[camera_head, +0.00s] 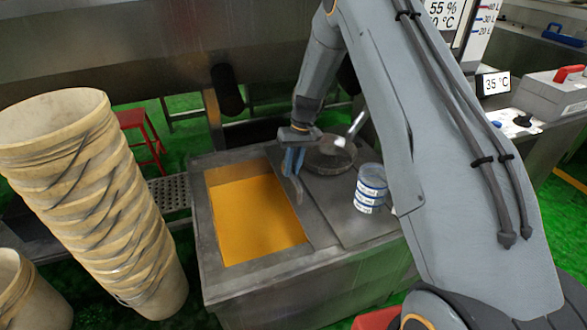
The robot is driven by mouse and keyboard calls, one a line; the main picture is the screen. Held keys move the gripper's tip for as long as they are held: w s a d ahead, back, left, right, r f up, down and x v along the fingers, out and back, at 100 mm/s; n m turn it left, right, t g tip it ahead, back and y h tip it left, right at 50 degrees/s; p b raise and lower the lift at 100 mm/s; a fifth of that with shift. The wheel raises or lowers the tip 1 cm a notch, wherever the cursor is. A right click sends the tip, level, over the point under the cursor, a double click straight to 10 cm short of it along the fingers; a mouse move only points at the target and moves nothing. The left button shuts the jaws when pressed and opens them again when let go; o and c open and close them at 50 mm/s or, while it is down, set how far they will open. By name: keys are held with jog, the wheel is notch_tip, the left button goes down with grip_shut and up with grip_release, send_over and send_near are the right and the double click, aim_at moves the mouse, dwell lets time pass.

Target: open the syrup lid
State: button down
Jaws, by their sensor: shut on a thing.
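The syrup tank (208,245) is a grey metal box in the middle of the view. Its left part is uncovered and shows orange syrup (255,220). The flat grey syrup lid (335,212) lies on the tank top to the right of the opening. My gripper (292,165), with blue fingers, reaches down at the right edge of the opening. It is shut on what looks like the lid's upright handle (297,190); the exact grip is small and partly hidden.
A round dark pan (330,157) with a light-handled tool stands behind the lid. Stacked white-and-blue tubs (370,188) stand on the tank's right part, near my arm. A tall stack of buckets (95,190) leans at the left. A red stool (142,135) stands behind.

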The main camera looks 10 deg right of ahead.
jog(key=shift+w, duration=0.1)
jog(key=c, duration=1.6)
grip_release()
jog(key=shift+c, duration=0.2)
notch_tip(320, 180, up, 8)
jog(key=d+b, duration=0.1)
jog(key=shift+d+f, duration=0.15)
jog(key=shift+d, duration=0.15)
